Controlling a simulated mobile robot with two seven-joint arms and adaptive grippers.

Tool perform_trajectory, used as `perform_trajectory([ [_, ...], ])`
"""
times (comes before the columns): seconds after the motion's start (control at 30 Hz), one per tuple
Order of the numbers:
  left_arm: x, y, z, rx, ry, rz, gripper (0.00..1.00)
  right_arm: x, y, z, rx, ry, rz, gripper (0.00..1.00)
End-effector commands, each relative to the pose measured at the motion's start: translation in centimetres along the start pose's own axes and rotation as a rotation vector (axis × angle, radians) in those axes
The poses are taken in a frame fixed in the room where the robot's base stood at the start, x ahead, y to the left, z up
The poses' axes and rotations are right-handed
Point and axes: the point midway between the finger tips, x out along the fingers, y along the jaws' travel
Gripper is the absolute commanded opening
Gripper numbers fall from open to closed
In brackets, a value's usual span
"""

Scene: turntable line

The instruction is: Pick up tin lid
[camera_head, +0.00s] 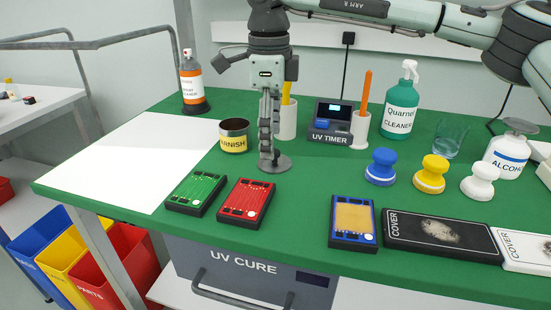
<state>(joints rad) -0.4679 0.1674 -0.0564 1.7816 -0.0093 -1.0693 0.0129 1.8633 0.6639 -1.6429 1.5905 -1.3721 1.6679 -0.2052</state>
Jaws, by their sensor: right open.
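The tin lid (282,163) is a flat grey disc on the green table. It lies to the right of and slightly in front of the open varnish tin (233,144). My right gripper (267,152) points straight down over the lid, its fingertips at the lid's left-middle part. The fingers are seen nearly edge-on and cover part of the lid. I cannot tell whether they touch it. The gripper is open and holds nothing that I can see. My left gripper is out of view.
Green (197,192), red (247,203) and blue-framed (353,220) boards lie in front. A white cup (287,122) and the UV timer (331,124) stand behind the gripper. Blue (380,166), yellow (430,174) and white (479,181) knobbed pieces stand right. A white sheet (130,160) covers the left.

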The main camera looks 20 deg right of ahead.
Motion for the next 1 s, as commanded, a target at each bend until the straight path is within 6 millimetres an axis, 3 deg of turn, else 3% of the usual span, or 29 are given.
perform_trajectory([
  [0.23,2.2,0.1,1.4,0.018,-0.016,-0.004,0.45,3.5,-0.1,-0.6,0.001,0.002,0.002,0.70],
  [0.53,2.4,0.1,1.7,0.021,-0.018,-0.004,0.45,4.1,-0.2,-0.6,0.001,-0.001,0.000,0.70],
  [1.0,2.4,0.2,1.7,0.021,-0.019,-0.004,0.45,4.2,-0.2,-0.6,0.001,0.000,0.000,0.13],
])
